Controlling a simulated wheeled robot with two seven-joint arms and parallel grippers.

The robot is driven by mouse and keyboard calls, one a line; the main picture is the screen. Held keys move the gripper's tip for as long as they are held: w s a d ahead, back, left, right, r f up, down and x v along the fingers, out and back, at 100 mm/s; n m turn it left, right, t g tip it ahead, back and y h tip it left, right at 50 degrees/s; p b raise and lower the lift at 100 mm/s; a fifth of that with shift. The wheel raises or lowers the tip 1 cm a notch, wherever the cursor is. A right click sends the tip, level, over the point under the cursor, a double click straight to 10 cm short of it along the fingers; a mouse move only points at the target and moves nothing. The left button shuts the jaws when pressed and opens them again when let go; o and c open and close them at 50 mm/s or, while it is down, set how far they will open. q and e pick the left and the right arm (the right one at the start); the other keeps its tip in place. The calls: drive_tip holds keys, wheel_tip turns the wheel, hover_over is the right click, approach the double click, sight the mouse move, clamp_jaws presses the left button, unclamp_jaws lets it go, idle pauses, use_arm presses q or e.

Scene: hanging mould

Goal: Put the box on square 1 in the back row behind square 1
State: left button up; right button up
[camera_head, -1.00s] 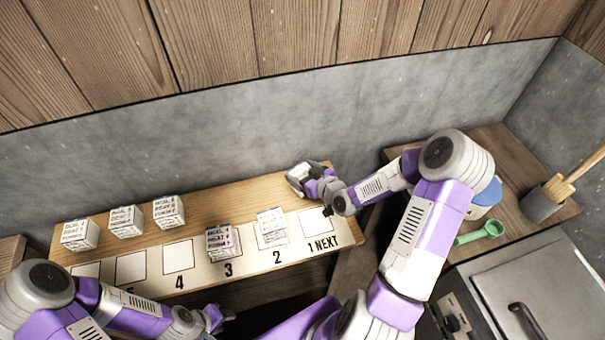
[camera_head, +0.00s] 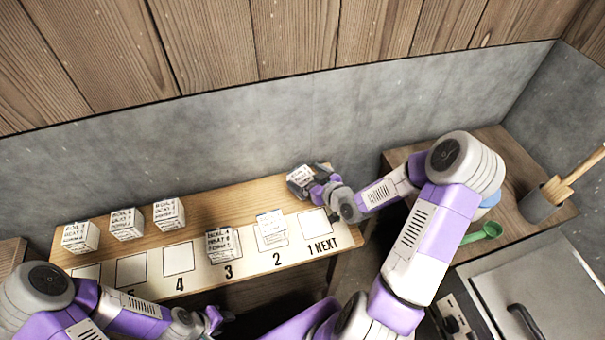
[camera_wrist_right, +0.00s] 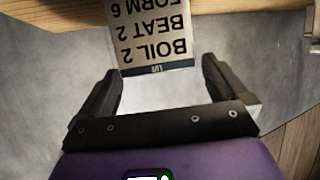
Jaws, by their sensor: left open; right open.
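A white labelled box (camera_head: 299,174) stands on the wooden shelf's back row, behind the empty square 1 (camera_head: 314,222). In the right wrist view the box (camera_wrist_right: 150,35) shows the text "BOIL 2, BEAT 2, FORM 6". My right gripper (camera_head: 310,184) is open at the box, on its near right side. In the wrist view its fingertips (camera_wrist_right: 158,72) are spread wide, with the box ahead and between them, and gaps show on both sides. My left gripper (camera_head: 216,318) is open and empty in front of the shelf, low in the head view.
Boxes stand on square 2 (camera_head: 271,228) and square 3 (camera_head: 222,244). Several more stand in the back row at left (camera_head: 125,223). Squares 4 (camera_head: 178,259) and 5 (camera_head: 131,270) are empty. A grey wall (camera_head: 240,140) rises close behind the shelf. A green scoop (camera_head: 488,231) lies on the right counter.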

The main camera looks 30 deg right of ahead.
drive_tip(key=p+v, duration=0.6)
drive_tip(key=v, duration=0.3)
drive_tip(key=shift+s+r, duration=0.15)
drive_tip(key=shift+s, duration=0.05)
drive_tip(key=shift+a, duration=0.1)
